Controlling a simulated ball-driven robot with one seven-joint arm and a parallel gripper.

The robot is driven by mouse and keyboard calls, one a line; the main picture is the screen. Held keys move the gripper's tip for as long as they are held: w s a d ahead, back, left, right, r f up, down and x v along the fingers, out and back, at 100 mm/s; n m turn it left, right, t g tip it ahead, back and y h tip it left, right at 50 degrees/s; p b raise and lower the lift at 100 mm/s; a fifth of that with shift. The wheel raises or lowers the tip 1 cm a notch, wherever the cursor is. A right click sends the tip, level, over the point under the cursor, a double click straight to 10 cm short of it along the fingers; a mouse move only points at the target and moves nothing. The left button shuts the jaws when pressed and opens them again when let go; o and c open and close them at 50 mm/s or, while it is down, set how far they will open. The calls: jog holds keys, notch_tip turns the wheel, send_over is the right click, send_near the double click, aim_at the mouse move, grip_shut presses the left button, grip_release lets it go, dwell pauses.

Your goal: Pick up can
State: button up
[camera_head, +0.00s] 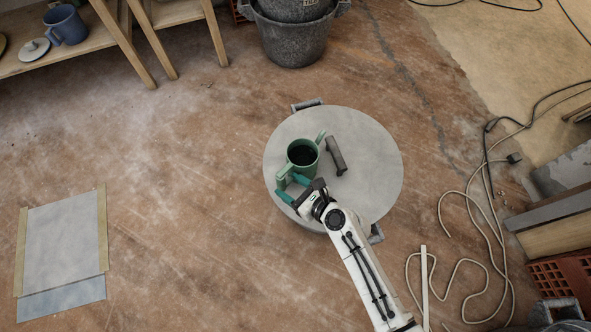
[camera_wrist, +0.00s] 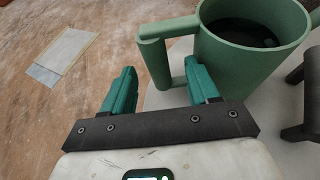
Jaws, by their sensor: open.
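The can is a green vessel (camera_head: 303,163) with two side handles and a dark inside. It stands upright on a round grey top (camera_head: 375,160). In the wrist view the green can (camera_wrist: 245,62) fills the upper right, with its near handle (camera_wrist: 154,63) toward me. My gripper (camera_head: 290,187) is open and at the can's lower-left side, close to that handle. In the wrist view its two teal fingers (camera_wrist: 160,72) are apart, and the handle appears between or just beyond their tips. I cannot tell if they touch it. Nothing is held.
A dark bar-shaped handle (camera_head: 336,156) lies on the round top just right of the can. Cables (camera_head: 490,215) and boards (camera_head: 560,225) lie at the right. A grey bucket (camera_head: 292,40) stands behind, and a wooden shelf (camera_head: 95,40) at upper left. The left floor is mostly clear.

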jog(key=shift+b+x, duration=1.3)
jog(key=shift+x, duration=1.7)
jog(key=shift+s, duration=0.1)
jog(key=shift+a, duration=0.1)
grip_shut()
jog(key=shift+r, duration=0.15)
